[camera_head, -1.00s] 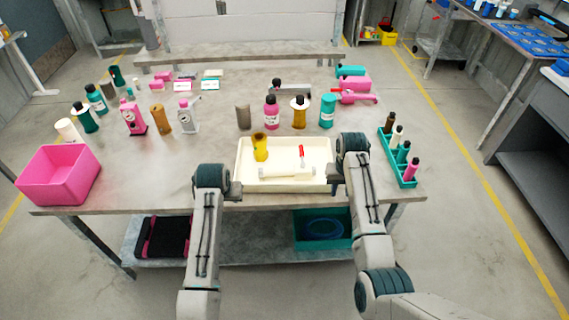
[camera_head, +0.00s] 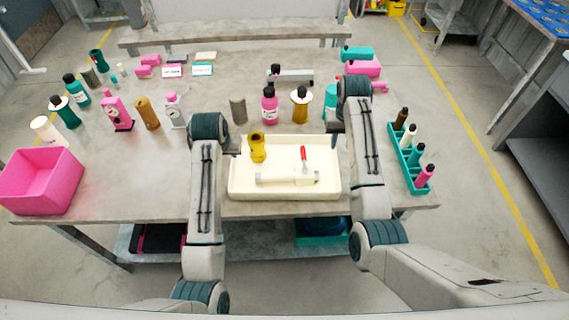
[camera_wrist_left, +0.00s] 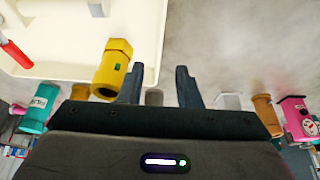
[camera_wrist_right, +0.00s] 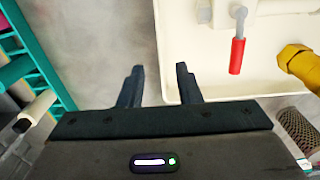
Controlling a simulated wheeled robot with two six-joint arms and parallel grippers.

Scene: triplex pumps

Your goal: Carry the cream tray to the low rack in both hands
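The cream tray (camera_head: 236,187) lies flat on the grey table near its front edge. It holds a yellow bottle-like fitting (camera_head: 257,148) and a white pump body with a red handle (camera_head: 304,155). My left gripper (camera_head: 232,146) is open at the tray's left side; in the left wrist view, the tray rim (camera_wrist_left: 158,30) shows between its spread fingers (camera_wrist_left: 160,88). My right gripper (camera_head: 336,118) is open at the right side; in the right wrist view, the rim (camera_wrist_right: 160,45) runs between its fingers (camera_wrist_right: 158,85). Neither visibly grips the tray.
A low grey rack-like bench (camera_head: 235,36) stands beyond the table; I cannot tell if it is the low rack. A pink bin (camera_head: 40,182) is at left, a teal bottle rack (camera_head: 405,160) close at right. Bottles stand behind the tray.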

